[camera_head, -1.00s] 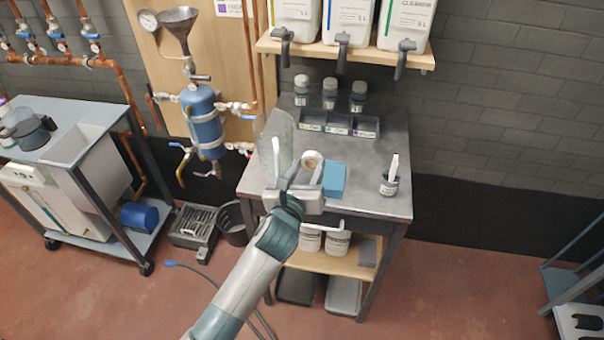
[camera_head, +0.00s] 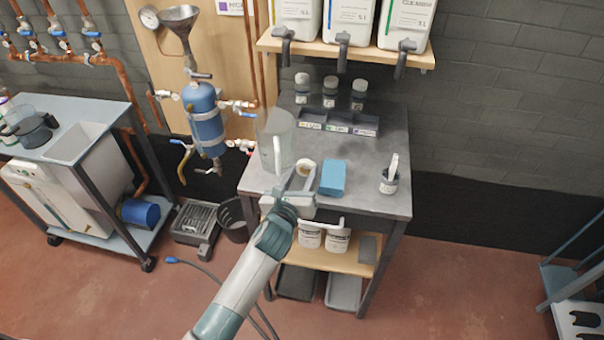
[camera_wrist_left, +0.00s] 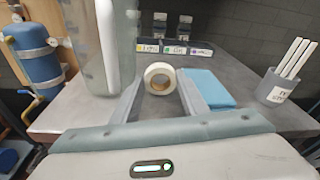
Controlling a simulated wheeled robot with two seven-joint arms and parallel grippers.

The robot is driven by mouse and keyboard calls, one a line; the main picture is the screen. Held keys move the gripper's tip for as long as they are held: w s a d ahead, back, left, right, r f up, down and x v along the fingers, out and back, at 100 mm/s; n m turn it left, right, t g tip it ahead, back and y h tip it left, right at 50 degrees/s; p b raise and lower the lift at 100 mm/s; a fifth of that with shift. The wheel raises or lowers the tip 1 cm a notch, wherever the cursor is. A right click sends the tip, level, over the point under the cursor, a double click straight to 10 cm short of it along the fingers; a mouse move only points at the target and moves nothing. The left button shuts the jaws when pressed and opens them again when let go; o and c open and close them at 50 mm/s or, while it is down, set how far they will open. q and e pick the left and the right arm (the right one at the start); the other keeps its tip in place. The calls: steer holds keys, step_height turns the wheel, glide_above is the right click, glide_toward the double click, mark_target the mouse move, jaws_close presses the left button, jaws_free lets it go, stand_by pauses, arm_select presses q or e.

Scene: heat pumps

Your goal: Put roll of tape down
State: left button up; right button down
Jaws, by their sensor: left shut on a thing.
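The roll of tape (camera_head: 306,167) is a small cream ring with a brown core. In the left wrist view the roll of tape (camera_wrist_left: 160,78) sits between my two finger ends, its hole facing the camera. My left gripper (camera_head: 298,180) is shut on it at the front of the grey worktable (camera_head: 367,199). I cannot tell whether the roll touches the tabletop. My right gripper is in neither view.
A clear measuring jug (camera_head: 274,140) stands close left of the roll, and a blue block (camera_head: 333,178) close right. A pot with white sticks (camera_head: 389,183) stands farther right. Labelled bins (camera_head: 338,123) and jars (camera_head: 330,93) are behind. The table between block and pot is clear.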

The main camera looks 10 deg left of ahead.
arm_select(q)
steer(key=shift+f, duration=0.3)
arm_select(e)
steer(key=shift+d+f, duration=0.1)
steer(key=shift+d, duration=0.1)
arm_select(q)
steer(key=o, duration=0.7)
steer(key=shift+o, duration=0.2)
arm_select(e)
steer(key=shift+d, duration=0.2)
arm_select(q)
steer(key=shift+r, duration=0.1)
